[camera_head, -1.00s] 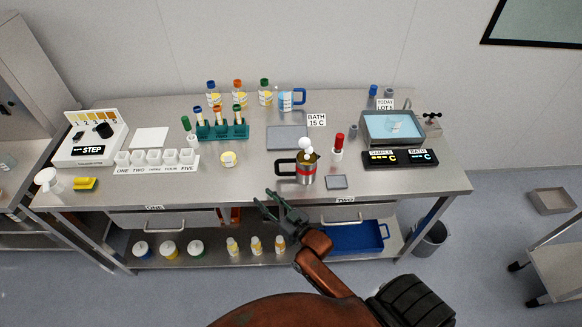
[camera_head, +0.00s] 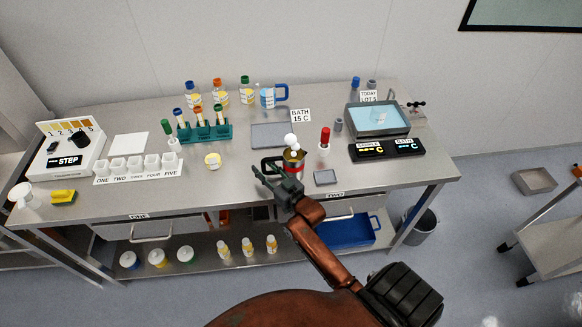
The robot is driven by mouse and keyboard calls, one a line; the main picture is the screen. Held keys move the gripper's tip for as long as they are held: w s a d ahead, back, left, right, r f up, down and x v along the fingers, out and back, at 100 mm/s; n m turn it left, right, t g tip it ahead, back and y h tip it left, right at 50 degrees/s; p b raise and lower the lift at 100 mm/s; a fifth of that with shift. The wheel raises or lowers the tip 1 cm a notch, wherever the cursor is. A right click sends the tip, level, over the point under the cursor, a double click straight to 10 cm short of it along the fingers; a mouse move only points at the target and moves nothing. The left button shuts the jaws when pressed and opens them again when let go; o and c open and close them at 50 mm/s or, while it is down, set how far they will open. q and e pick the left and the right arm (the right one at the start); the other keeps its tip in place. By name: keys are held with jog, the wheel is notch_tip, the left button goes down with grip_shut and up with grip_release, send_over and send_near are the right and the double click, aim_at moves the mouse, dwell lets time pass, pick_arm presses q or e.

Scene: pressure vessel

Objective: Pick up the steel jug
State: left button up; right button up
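The steel jug (camera_head: 295,158) stands upright near the front edge of the bench, with a red band and a black handle on its left side. White round shapes show at its top. My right gripper (camera_head: 261,174) is at the handle side, in front of and left of the jug. It looks open, and its dark fingers overlap the handle and the jug's lower part in the picture. I cannot tell whether they touch. My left gripper is not in view.
A small grey pad (camera_head: 325,178) and a red-capped bottle (camera_head: 324,143) are just right of the jug. A grey tray (camera_head: 274,134) lies behind it. The water bath (camera_head: 377,119) stands at the right.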

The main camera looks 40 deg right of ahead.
jog(key=shift+c, duration=0.6)
grip_shut()
